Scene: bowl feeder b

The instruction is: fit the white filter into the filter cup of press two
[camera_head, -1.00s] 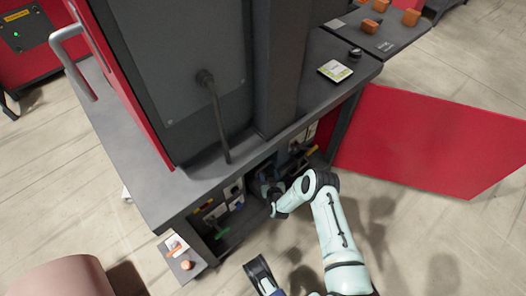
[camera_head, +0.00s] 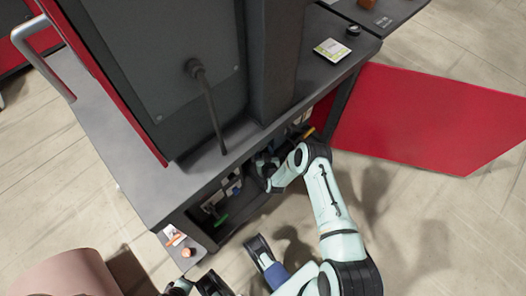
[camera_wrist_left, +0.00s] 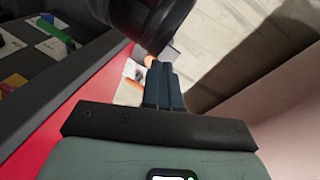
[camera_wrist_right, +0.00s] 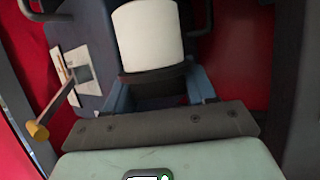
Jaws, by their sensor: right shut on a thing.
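The white filter (camera_wrist_right: 148,35) is a plain white cylinder in the right wrist view, with a dark band below it. My right gripper (camera_wrist_right: 160,92) is shut on it, its blue fingers on either side of the dark band. A blue press body (camera_wrist_right: 85,32) is close behind and beside the filter. I cannot tell which press it is, and its filter cup is not clearly visible. In the head view my right gripper (camera_head: 268,175) reaches into the dark lower cabinet. My left gripper (camera_wrist_left: 162,86) has its fingers together, just below a black rounded part that I cannot identify.
A dark cabinet top (camera_head: 165,185) overhangs the opening. A red door panel (camera_head: 425,120) stands open at right. A rod with a yellow end (camera_wrist_right: 38,130) juts out left of the press. A small side shelf (camera_head: 186,262) has an orange knob. Red walls flank the right gripper.

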